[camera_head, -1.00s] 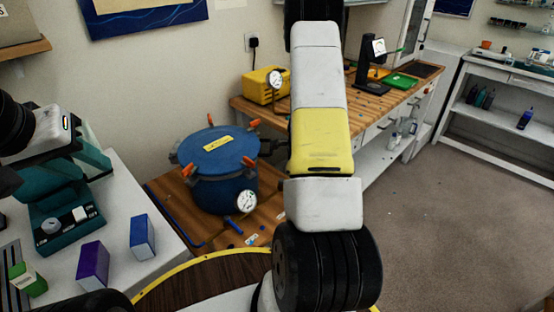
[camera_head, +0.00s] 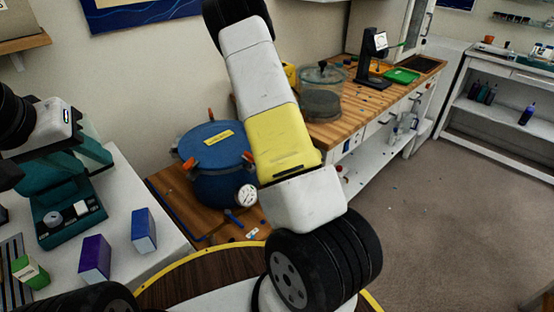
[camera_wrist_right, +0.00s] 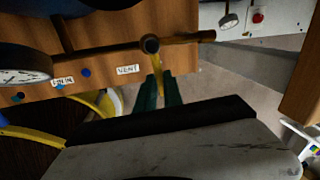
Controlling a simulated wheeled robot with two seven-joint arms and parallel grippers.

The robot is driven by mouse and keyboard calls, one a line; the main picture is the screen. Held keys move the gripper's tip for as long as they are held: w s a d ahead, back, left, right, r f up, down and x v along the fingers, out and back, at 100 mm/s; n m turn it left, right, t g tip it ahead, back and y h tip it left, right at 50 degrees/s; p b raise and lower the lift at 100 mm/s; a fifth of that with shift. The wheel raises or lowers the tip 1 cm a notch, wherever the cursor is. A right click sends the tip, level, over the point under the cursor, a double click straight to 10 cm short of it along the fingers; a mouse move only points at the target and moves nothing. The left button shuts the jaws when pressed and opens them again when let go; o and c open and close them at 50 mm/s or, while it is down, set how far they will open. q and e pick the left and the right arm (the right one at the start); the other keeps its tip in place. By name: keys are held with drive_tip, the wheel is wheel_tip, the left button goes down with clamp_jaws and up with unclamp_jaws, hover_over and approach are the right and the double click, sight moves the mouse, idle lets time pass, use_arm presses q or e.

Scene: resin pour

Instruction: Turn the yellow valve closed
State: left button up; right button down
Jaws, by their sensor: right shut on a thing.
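The yellow valve lever (camera_wrist_right: 158,72) shows in the right wrist view, hanging from a dark round fitting (camera_wrist_right: 150,44) beside the "VENT" label. My right gripper (camera_wrist_right: 160,92) has its two dark green fingers on either side of the lever and is shut on it. In the head view my right arm hides the valve and the right gripper. The blue pressure pot (camera_head: 217,160) with orange clamps stands on the low wooden table. My left gripper (camera_head: 78,160) is at the left, above the white table, with its teal fingers apart and apparently empty.
A round gauge (camera_head: 247,195) sits at the pot's front. Purple (camera_head: 95,258) and blue (camera_head: 144,230) boxes stand on the white table. A clear-lidded vessel (camera_head: 322,95) stands on the wooden bench (camera_head: 350,125). The floor at right is open.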

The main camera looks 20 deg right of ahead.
drive_tip(key=shift+a+m, duration=0.25)
drive_tip(key=shift+m, duration=0.35)
drive_tip(key=shift+a, duration=0.1)
drive_tip(key=c, duration=1.5)
unclamp_jaws()
drive_tip(key=shift+s, duration=0.1)
drive_tip(key=r, duration=0.2)
drive_tip(key=a+r, duration=0.1)
drive_tip(key=r, duration=0.4)
drive_tip(key=shift+s+a+r, duration=0.2)
drive_tip(key=shift+s+r, duration=0.05)
drive_tip(key=shift+r, duration=0.05)
